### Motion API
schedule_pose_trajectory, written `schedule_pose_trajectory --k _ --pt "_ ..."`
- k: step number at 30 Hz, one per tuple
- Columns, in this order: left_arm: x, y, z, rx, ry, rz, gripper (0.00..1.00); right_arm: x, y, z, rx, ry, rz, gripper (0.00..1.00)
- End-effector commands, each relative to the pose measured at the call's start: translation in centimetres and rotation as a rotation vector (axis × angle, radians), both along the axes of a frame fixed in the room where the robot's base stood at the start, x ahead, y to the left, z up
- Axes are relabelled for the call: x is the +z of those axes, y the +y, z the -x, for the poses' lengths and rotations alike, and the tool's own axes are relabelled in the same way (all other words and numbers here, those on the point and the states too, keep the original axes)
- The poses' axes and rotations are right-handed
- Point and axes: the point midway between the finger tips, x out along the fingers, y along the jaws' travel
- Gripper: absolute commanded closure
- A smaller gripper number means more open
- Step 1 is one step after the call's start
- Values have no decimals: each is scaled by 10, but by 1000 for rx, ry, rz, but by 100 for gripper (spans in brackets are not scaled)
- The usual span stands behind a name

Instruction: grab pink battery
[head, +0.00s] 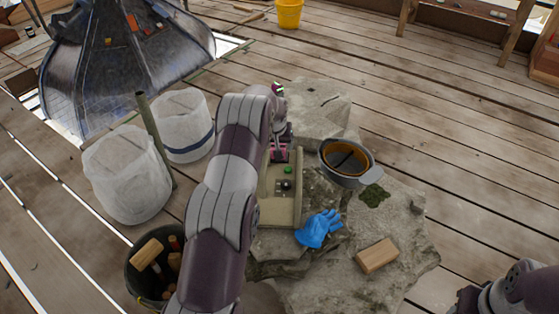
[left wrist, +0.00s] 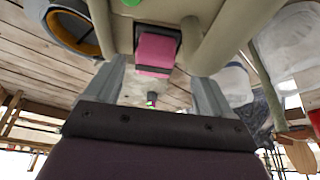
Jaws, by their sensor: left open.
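The pink battery (head: 281,153) sits at the far end of a beige tray-like case (head: 283,213), partly hidden by my left gripper in the head view. In the left wrist view the pink battery (left wrist: 157,50) shows as a pink block with a dark part, close ahead of my left gripper (left wrist: 156,76) and between the lines of its two fingers. The fingers are apart and hold nothing. Whether they touch the battery I cannot tell. My left gripper (head: 281,140) reaches in over the far end of the case. My right gripper is out of view.
The case also holds a green round piece (head: 289,170) and a black knob (head: 286,186). A grey bucket (head: 368,176), blue gloves (head: 320,229) and a wooden block (head: 377,255) lie around it on the stone (head: 345,285). A tool bucket (head: 135,278) and white sacks (head: 125,180) stand left.

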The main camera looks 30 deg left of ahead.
Motion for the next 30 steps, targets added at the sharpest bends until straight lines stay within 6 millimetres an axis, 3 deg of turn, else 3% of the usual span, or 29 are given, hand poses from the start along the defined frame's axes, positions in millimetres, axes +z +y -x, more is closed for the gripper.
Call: schedule_pose_trajectory --k 6,14,15,17,22,23,30 --pt "-34 5 -24 1 2 1 17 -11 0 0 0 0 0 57" --pt "-38 6 -26 1 0 2 17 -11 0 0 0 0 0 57" --pt "-38 6 -26 1 0 2 20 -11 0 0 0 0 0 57" --pt "-38 6 -26 1 0 2 40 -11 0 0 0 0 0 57" --pt "-38 6 -26 1 0 2 95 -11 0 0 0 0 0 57" --pt "-38 6 -26 1 0 2 100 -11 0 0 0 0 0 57" --pt "-33 6 -27 1 -2 0 100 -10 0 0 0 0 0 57"
